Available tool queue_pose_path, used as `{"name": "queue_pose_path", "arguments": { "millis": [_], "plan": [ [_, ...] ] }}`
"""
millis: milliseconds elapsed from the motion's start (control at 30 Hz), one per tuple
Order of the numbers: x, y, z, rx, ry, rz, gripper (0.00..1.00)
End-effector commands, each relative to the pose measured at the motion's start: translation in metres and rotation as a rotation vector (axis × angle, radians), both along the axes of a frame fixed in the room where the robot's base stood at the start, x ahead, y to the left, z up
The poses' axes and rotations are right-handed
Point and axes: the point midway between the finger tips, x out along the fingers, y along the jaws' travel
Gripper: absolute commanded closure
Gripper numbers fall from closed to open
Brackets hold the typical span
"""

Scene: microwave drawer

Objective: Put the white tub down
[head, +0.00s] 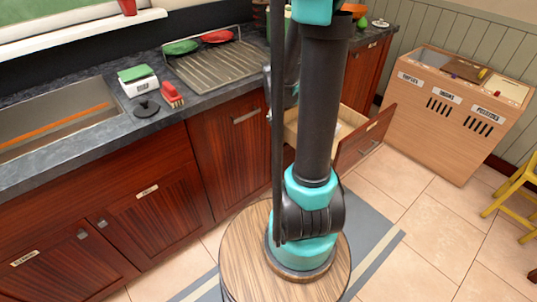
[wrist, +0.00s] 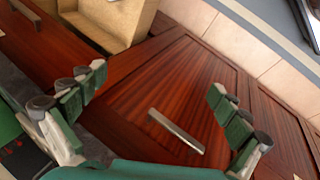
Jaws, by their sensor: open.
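I cannot make out a white tub for certain in either view. My gripper (wrist: 155,98) is open, with its green-padded fingers spread wide and nothing between them. It is above the front of a dark red wooden cabinet door (wrist: 190,85) with a metal bar handle (wrist: 176,132). An open drawer (wrist: 110,25) with pale wooden sides lies beyond the left finger in the wrist view. It also shows in the head view (head: 368,139), partly hidden behind my arm. A small greyish thing at the drawer's top edge in the wrist view is cut off and unclear. My gripper is hidden in the head view.
The dark counter holds a sink (head: 55,118), a white scale with a green top (head: 138,80), a red brush (head: 172,94) and a ridged drainer (head: 215,65). A wooden bin cabinet (head: 455,110) stands right.

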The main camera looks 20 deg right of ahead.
Motion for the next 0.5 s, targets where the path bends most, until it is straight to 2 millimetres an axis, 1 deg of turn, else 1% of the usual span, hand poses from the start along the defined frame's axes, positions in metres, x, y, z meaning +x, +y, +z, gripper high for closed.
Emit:
{"name": "queue_pose_path", "arguments": {
  "millis": [33,167,300,400,500],
  "plan": [
    [-0.020,0.014,0.004,0.042,-0.012,-0.043,0.00],
    [-0.065,0.044,0.009,0.160,-0.040,-0.170,0.00],
    [-0.115,0.073,0.006,0.282,-0.054,-0.311,0.00],
    [-0.147,0.091,0.002,0.361,-0.058,-0.403,0.00],
    [-0.172,0.103,-0.004,0.421,-0.056,-0.479,0.00]
  ]
}}
